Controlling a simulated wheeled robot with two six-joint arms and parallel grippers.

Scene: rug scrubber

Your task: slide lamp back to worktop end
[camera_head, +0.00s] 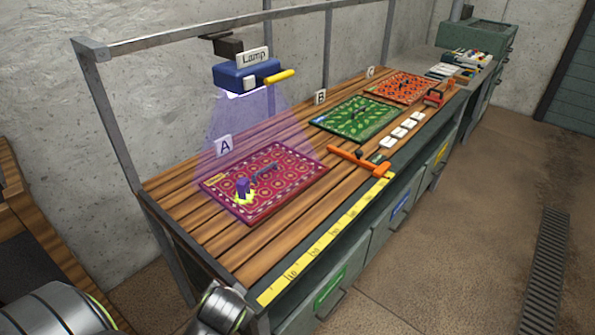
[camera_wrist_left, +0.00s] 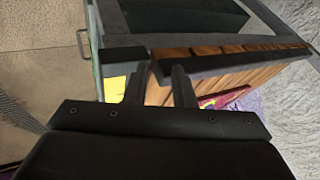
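The lamp (camera_head: 247,76) is a blue box with a yellow handle (camera_head: 280,76) and a "Lamp" label. It hangs from the overhead rail (camera_head: 190,36) and casts purple light over the red rug at place A (camera_head: 215,190). My left gripper (camera_wrist_left: 160,86) shows in the left wrist view with its two fingers apart and nothing between them. It is near the worktop's end frame, well away from the lamp. The lamp is not seen in that view. My right gripper is not in view.
A green rug (camera_head: 345,128) at B and an orange rug (camera_head: 393,83) at C lie farther along the wooden worktop (camera_head: 172,198). An orange tool (camera_head: 352,158) lies at the front edge beside a yellow ruler (camera_head: 325,240).

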